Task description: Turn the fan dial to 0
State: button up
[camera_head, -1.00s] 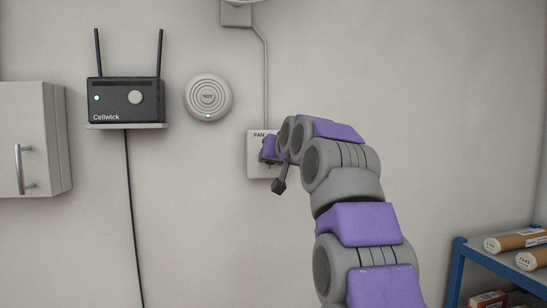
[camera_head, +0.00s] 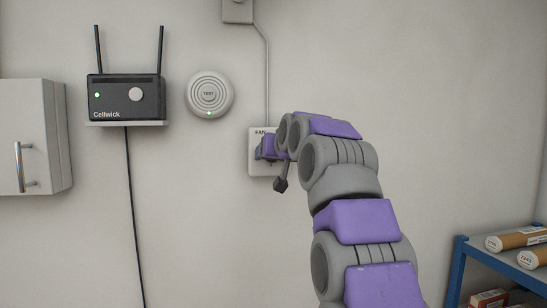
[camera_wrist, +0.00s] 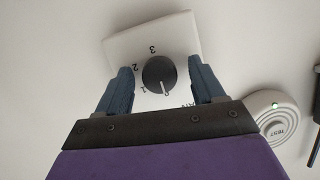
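The fan dial (camera_wrist: 159,75) is a round black knob on a white plate (camera_wrist: 177,32) marked 0, 1, 2 and 3. A pale mark on the knob's lower edge appears to point at the 0. My gripper (camera_wrist: 161,82) is open, with one blue-grey finger on each side of the knob and a gap on both sides. In the head view the fan plate (camera_head: 256,166) is on the wall, and my gripper (camera_head: 258,153) is in front of it. My arm hides the dial there.
A round detector with a TEST button (camera_head: 209,95) is on the wall left of the fan plate. Further left are a black Cellwick router (camera_head: 126,98) and a wall cabinet (camera_head: 30,140). A blue shelf (camera_head: 457,270) with parcels stands at lower right.

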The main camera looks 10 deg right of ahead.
jog(key=shift+s, duration=0.1)
jog(key=b+v, duration=0.2)
jog(key=v, duration=1.5)
jog(key=shift+s+r, duration=0.1)
